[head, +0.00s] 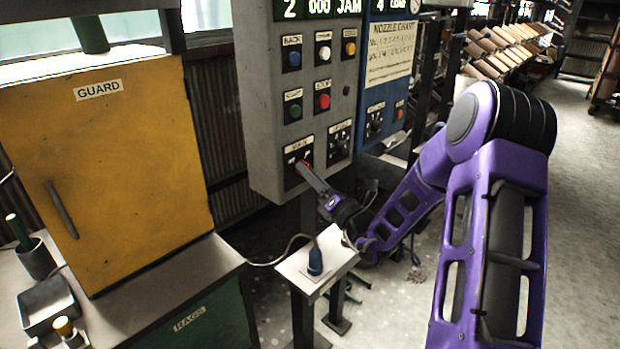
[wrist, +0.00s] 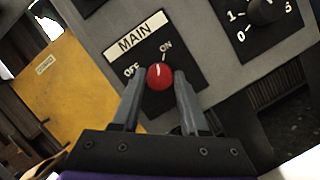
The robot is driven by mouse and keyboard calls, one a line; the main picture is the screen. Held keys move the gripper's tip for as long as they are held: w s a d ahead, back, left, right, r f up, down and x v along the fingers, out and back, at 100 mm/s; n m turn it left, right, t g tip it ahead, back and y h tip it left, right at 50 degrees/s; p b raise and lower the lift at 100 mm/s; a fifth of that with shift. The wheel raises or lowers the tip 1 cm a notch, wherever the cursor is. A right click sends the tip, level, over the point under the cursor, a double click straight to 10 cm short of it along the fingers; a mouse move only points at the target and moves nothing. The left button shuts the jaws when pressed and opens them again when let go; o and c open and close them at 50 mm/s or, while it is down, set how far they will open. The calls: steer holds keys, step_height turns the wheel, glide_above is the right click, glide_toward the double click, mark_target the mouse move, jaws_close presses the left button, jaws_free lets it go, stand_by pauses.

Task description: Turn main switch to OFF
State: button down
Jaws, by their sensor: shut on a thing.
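The main switch is a red round knob (wrist: 160,76) on a black plate under a white MAIN label (wrist: 133,36) in the wrist view. OFF is printed to its left and ON above it. A short white mark on the knob points up, towards ON. My gripper (wrist: 159,79) is shut on the knob, one finger on each side. In the head view my gripper (head: 305,169) reaches the main switch plate (head: 293,156) at the bottom of the grey panel, and the knob is hidden there.
The grey control panel (head: 262,120) carries several coloured buttons and a dial (head: 339,140) right of the switch. A blue panel (head: 376,95) stands beside it. A yellow guard cabinet (head: 130,150) is at left. A small stand (head: 300,265) with a blue-based tool is below my gripper.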

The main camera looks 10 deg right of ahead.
steer(key=shift+w+d+n+g+y+b, duration=0.1)
steer(key=shift+n+g+y+b, duration=0.8)
steer(key=shift+n, duration=2.25)
steer(key=shift+w+d+n+g+y+b, duration=0.1)
steer(key=shift+n+g+y+b, duration=0.75)
steer(key=shift+n, duration=2.35)
steer(key=shift+d+n+g+y+b, duration=0.1)
steer(key=shift+n+g+y+b, duration=0.75)
steer(key=shift+n, duration=2.3)
steer(key=shift+n+y, duration=0.3)
steer(key=shift+y, duration=0.1)
steer(key=shift+c, duration=2.1)
jaws_free()
steer(key=v, duration=1.7)
steer(key=shift+s, duration=0.15)
steer(key=shift+d+r, duration=0.1)
